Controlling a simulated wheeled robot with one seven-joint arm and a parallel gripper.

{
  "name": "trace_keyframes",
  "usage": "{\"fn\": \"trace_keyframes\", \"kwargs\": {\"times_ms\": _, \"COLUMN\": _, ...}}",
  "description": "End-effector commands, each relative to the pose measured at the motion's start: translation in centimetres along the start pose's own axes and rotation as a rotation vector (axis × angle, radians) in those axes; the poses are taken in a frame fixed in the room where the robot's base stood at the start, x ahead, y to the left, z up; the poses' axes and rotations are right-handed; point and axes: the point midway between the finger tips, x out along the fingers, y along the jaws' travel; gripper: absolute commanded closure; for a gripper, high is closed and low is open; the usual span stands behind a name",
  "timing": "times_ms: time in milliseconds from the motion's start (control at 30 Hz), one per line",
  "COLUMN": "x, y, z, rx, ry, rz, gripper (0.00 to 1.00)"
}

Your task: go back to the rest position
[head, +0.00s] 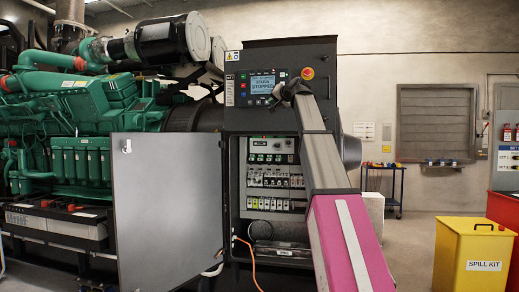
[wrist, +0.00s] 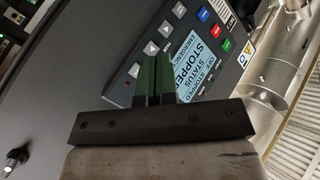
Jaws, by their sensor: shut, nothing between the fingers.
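My gripper (head: 287,92) is up at the control panel (head: 240,90) of the genset cabinet, just right of its lit screen (head: 263,84). In the wrist view my gripper (wrist: 157,62) has its dark green fingers together, with nothing between them. Behind the fingers the screen (wrist: 203,64) reads "STOPPED", with grey arrow buttons beside it. I cannot tell whether the fingertips touch the panel. My arm reaches up to it from the lower right of the head view.
The grey cabinet door (head: 168,205) stands open on the left, exposing breakers (head: 270,180). A red emergency stop button (head: 307,73) is by my gripper. The green engine (head: 75,110) is left. A yellow spill kit bin (head: 470,255) and a cart (head: 384,185) stand right, with open floor between.

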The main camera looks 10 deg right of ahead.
Motion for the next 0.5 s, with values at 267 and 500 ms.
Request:
{"fn": "trace_keyframes", "kwargs": {"times_ms": 267, "x": 1.5, "y": 3.4, "z": 4.0, "rx": 0.002, "ry": -0.045, "rz": 0.041, "gripper": 1.00}}
{"fn": "trace_keyframes", "kwargs": {"times_ms": 500, "x": 4.6, "y": 11.7, "z": 14.4, "rx": 0.000, "ry": -0.165, "rz": 0.148, "gripper": 1.00}}
